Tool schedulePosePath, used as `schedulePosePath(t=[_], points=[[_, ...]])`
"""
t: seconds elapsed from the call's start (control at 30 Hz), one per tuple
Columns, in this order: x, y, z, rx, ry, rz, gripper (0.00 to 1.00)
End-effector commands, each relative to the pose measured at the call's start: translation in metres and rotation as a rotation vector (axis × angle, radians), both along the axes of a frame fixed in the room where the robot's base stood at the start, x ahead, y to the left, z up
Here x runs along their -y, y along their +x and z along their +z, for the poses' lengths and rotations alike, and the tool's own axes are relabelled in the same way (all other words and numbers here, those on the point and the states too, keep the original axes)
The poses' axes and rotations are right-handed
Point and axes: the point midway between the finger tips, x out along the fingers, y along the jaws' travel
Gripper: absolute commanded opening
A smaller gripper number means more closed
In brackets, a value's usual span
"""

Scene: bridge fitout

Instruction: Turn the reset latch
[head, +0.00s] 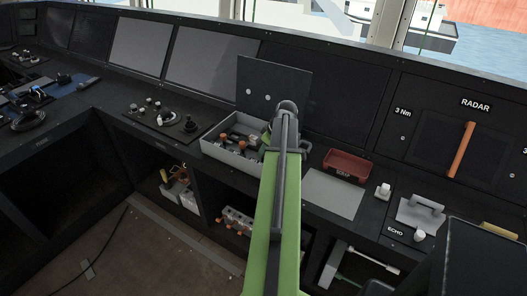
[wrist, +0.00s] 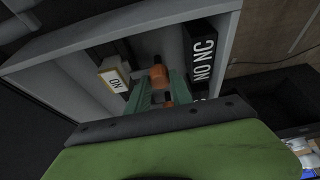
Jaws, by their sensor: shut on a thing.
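A grey open box (head: 228,157) with several orange-tipped parts (head: 225,137) stands on the console in the head view. My gripper (head: 266,142) reaches into its right end, and my arm hides most of that spot. In the wrist view, the green fingers of my gripper (wrist: 160,92) are shut around an orange-ended part (wrist: 159,74) inside the box. I cannot tell for sure that this part is the reset latch. An ON label (wrist: 115,81) is to its left and a black NO NC block (wrist: 202,55) to its right.
A dark upright panel (head: 272,85) rises behind the box. A red tray (head: 346,166), a grey plate (head: 333,193) and a grey handle piece (head: 421,212) are to the right. An orange bar (head: 461,150) is on the RADAR panel. Shelves below hold loose parts.

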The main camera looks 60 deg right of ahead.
Motion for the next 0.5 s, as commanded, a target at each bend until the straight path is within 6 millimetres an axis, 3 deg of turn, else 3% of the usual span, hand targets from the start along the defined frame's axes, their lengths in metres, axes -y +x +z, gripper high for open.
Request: schedulePosePath(t=[0.27,0.5], points=[[-0.002,-0.0004,-0.0005,-0.003,0.009,-0.028,0.0],[-0.0035,-0.0004,-0.0004,-0.002,0.008,-0.161,0.0]])
